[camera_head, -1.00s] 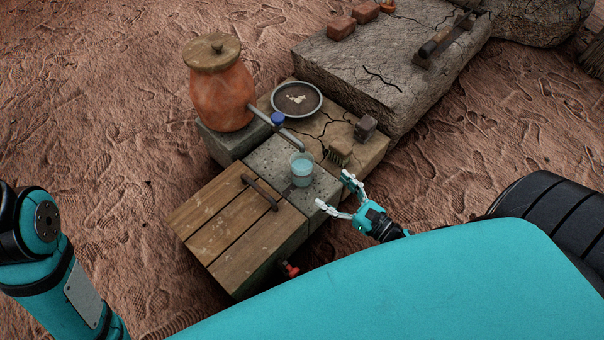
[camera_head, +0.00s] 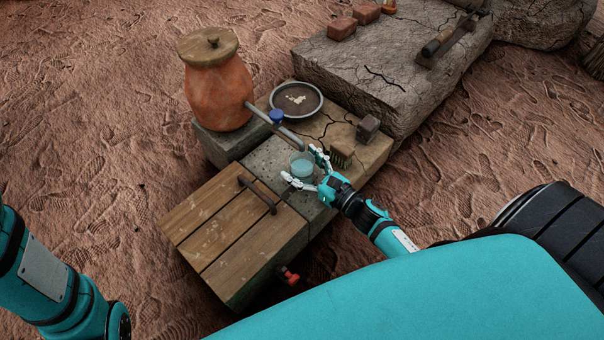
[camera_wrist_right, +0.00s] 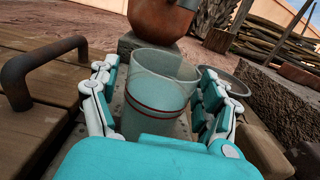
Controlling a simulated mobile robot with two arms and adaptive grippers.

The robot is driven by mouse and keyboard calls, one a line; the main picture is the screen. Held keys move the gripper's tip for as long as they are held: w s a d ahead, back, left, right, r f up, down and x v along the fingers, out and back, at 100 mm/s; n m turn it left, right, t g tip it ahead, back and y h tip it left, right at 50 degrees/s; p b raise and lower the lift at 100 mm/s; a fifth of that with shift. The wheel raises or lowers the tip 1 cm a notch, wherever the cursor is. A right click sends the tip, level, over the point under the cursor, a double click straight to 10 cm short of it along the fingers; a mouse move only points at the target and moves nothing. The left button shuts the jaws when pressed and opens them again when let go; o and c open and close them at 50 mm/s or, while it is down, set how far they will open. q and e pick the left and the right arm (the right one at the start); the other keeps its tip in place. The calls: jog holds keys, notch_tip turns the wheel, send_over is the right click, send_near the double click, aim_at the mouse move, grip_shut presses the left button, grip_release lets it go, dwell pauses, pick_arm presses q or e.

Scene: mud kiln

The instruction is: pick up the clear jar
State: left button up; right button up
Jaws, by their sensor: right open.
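The clear jar (camera_head: 302,166) stands upright on the grey stone slab beside the wooden lid, below the spout of the clay pot. In the right wrist view the jar (camera_wrist_right: 155,95) is see-through with dark red bands near its middle. My right gripper (camera_head: 303,167) is open, with one finger on each side of the jar. In the right wrist view its fingers (camera_wrist_right: 157,100) flank the jar, and I see no clear grip on it. My left gripper is out of the picture; only part of my left arm shows at the left edge.
A clay pot (camera_head: 217,90) with a wooden lid and a spout with a blue tap (camera_head: 277,117) stand behind the jar. A shallow dish (camera_head: 297,99), a brush (camera_head: 341,154) and a small block (camera_head: 368,127) lie nearby. The slatted lid (camera_head: 215,225) has a raised handle (camera_head: 257,193).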

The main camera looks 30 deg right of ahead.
jog(key=c, duration=1.2)
jog(key=shift+c, duration=0.3)
jog(key=shift+r, duration=0.15)
